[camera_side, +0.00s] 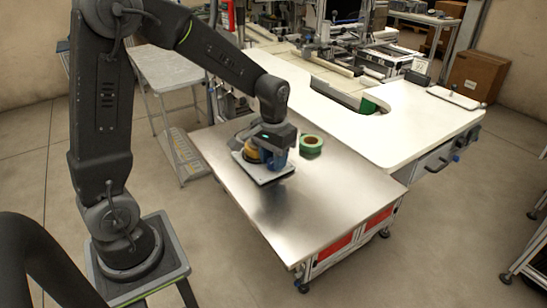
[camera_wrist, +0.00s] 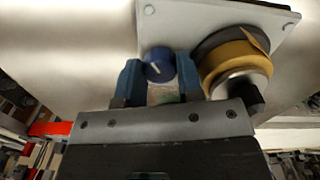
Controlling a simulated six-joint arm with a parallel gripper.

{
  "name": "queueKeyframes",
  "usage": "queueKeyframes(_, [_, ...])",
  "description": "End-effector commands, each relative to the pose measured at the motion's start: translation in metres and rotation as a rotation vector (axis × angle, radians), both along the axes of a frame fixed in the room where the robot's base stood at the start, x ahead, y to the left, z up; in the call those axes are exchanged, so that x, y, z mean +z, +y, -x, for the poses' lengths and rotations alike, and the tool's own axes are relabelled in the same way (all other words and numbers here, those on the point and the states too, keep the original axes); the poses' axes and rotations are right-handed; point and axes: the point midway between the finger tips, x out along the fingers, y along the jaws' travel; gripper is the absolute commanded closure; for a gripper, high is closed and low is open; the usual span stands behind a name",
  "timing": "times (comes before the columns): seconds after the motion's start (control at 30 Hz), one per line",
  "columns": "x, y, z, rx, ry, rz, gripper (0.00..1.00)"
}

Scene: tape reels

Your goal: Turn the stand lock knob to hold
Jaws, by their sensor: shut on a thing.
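The stand is a pale plate (camera_side: 272,172) on the steel table, with a yellow-brown tape reel (camera_side: 252,150) mounted on it. In the wrist view the plate (camera_wrist: 180,15) has screws at its corners, and the tape reel (camera_wrist: 238,66) sits to the right of the knob. The blue lock knob (camera_wrist: 159,66) has a white pointer line on its top. My gripper (camera_wrist: 158,80) has its blue fingers on both sides of the knob, shut on it. In the side view my gripper (camera_side: 279,158) is low over the plate and hides the knob.
A green tape roll (camera_side: 311,144) lies on the steel table (camera_side: 320,205) just right of the stand. The front of the table is clear. A white bench (camera_side: 400,130) adjoins at the right, and a grey cart (camera_side: 165,68) stands at the left.

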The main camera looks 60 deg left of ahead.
Motion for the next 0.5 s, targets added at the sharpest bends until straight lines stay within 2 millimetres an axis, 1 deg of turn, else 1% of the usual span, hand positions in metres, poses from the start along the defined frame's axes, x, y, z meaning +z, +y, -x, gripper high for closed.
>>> queueKeyframes(0.2, [0.0011, 0.0001, -0.0007, -0.198, -0.003, -0.001, 0.90])
queueKeyframes(0.5, [0.0012, 0.0000, -0.0008, -0.409, -0.003, -0.001, 0.90])
